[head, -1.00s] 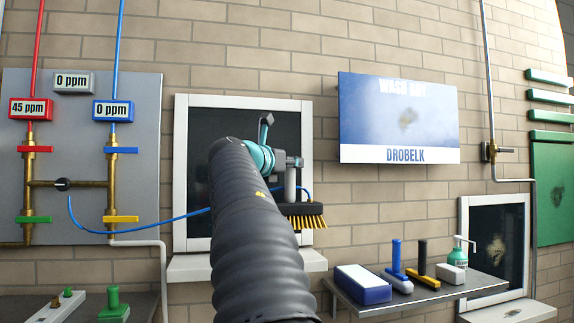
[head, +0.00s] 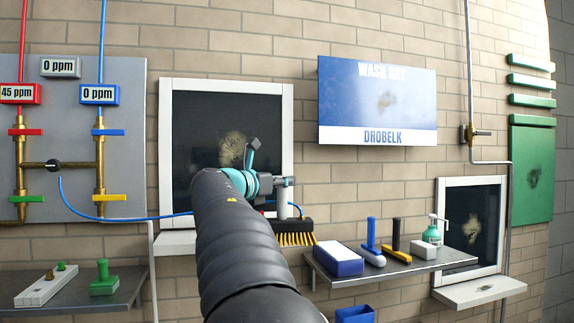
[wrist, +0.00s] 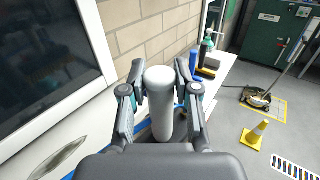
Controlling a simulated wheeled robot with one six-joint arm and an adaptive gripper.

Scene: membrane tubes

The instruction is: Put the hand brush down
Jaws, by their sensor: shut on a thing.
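The hand brush (head: 295,236) has a dark block, yellow bristles that point down and a pale grey handle. My gripper (head: 284,191) is shut on that handle, in front of the lower right of the left window. In the wrist view the handle (wrist: 160,95) stands between the two fingers of my gripper (wrist: 161,92); the brush's block is hidden there. The brush hangs in the air, left of the grey wall shelf (head: 400,265) and close to its left end.
On the shelf stand a blue and white block (head: 338,259), a blue-handled tool (head: 371,240), a yellow and black tool (head: 396,240), a pale block (head: 423,250) and a green pump bottle (head: 432,235). A blue bin (head: 355,315) is below. The wall sign (head: 377,100) hangs above.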

